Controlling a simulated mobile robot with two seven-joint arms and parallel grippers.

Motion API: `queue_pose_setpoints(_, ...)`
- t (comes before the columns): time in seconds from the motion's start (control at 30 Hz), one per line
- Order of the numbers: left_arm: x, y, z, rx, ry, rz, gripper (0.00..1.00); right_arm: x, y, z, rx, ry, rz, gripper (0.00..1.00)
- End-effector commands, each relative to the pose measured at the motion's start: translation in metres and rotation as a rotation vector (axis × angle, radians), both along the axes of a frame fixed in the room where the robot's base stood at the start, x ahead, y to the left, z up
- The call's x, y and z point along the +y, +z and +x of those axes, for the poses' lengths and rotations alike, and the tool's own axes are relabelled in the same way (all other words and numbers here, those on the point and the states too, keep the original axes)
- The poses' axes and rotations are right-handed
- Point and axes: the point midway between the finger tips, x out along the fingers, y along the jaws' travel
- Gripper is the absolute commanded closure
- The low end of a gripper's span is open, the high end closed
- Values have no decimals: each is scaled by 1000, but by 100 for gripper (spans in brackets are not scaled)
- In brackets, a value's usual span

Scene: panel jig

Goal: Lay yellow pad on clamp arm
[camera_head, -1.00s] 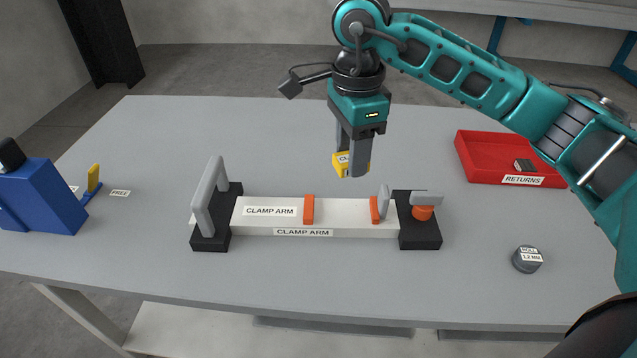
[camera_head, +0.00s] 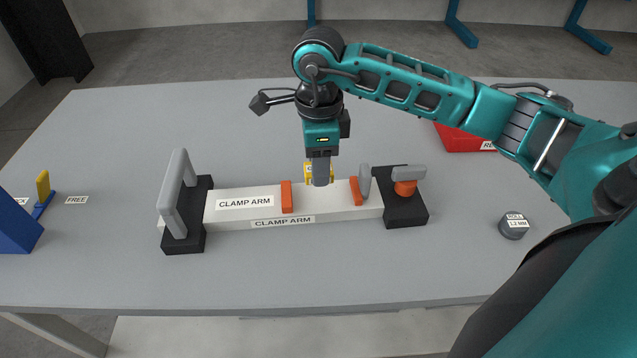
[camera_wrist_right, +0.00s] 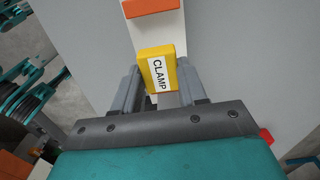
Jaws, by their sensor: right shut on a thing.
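The clamp arm (camera_head: 335,208) is a long white bar with "CLAMP ARM" labels, lying between two black end blocks on the grey table. Two orange strips (camera_head: 286,197) stand on it with a bare span between them. My right gripper (camera_head: 320,183) is over that span, pointing down, shut on the yellow pad (camera_head: 308,173). In the right wrist view the yellow pad (camera_wrist_right: 158,68), labelled "CLAMP", sits between the fingers (camera_wrist_right: 155,88) above the white bar. In the head view the fingers partly hide the pad; whether it touches the bar I cannot tell. My left gripper is not in view.
A grey handle (camera_head: 178,195) rises at the bar's left end; a grey post and an orange knob (camera_head: 405,188) stand at its right end. A red tray (camera_head: 458,139) is partly behind my arm.

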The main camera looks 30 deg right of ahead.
Motion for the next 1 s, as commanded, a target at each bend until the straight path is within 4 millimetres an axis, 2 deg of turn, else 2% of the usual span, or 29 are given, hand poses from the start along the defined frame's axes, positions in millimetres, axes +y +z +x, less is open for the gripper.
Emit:
queue_pose_setpoints(0.23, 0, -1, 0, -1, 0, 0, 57, 0, -19, 0, 0, 0, 1, 88)
queue_pose_setpoints(0.47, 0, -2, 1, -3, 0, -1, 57, 1, -52, 0, 1, 0, 2, 88)
queue_pose_setpoints(0.87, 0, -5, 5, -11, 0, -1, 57, 0, -59, 1, -2, 1, 1, 88)
queue_pose_setpoints(0.9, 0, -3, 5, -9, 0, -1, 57, 0, -57, 0, -2, 1, 1, 55)
queue_pose_setpoints(1.0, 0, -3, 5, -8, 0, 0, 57, 0, -56, 0, 0, 1, 1, 45)
